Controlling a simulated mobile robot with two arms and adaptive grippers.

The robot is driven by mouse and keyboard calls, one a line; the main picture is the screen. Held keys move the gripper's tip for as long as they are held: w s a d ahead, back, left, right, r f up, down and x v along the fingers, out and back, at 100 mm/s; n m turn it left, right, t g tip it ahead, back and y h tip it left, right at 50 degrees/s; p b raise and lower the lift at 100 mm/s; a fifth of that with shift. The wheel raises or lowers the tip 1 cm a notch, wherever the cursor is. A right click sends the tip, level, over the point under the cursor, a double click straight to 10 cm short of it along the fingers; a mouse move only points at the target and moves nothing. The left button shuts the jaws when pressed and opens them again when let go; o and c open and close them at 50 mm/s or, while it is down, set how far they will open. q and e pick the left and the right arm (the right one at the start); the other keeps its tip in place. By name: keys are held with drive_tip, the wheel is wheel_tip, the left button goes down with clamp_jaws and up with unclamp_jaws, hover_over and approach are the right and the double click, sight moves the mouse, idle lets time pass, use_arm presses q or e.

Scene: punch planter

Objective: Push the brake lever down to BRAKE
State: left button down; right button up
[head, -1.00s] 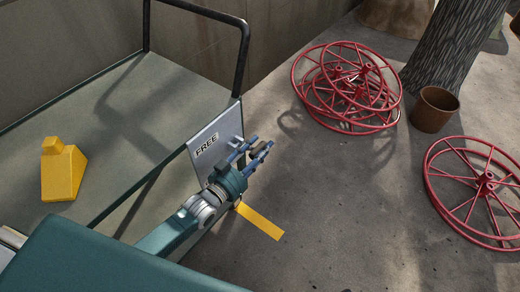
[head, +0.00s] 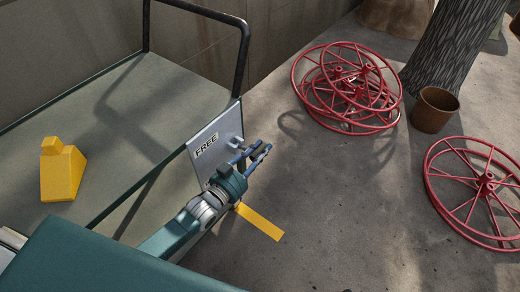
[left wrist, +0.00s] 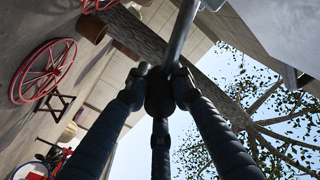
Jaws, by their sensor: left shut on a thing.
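The grey panel (head: 217,136) with the label FREE stands upright at the cart's edge in the head view. No BRAKE label is visible; my gripper and arm cover the panel's lower part. My left gripper (head: 258,155) is just right of the panel. In the left wrist view, the fingers of my left gripper (left wrist: 160,82) are shut around the dark end of the brake lever (left wrist: 181,32), whose grey metal rod runs up out of the picture. In the head view the lever is mostly hidden. My right gripper is not in view.
The cart bed (head: 150,95) carries a yellow wedge (head: 62,172) and has a black rail (head: 241,60). A yellow strip (head: 260,222) lies near my gripper. Red wheels (head: 350,88), another red wheel (head: 486,183), a pot (head: 435,110) and a tree trunk (head: 455,50) are farther right.

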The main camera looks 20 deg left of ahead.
use_arm(q)
wheel_tip(320, 180, down, 9)
drive_tip(key=m+b, duration=0.6)
drive_tip(key=m, duration=0.4)
drive_tip(key=shift+a, duration=0.25)
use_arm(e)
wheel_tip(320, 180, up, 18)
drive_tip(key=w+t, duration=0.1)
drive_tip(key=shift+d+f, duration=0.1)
use_arm(q)
drive_tip(key=c, duration=1.5)
unclamp_jaws()
drive_tip(key=shift+w, duration=0.1)
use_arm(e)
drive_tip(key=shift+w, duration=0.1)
use_arm(q)
drive_tip(key=v, duration=1.2)
drive_tip(key=shift+r, duration=0.1)
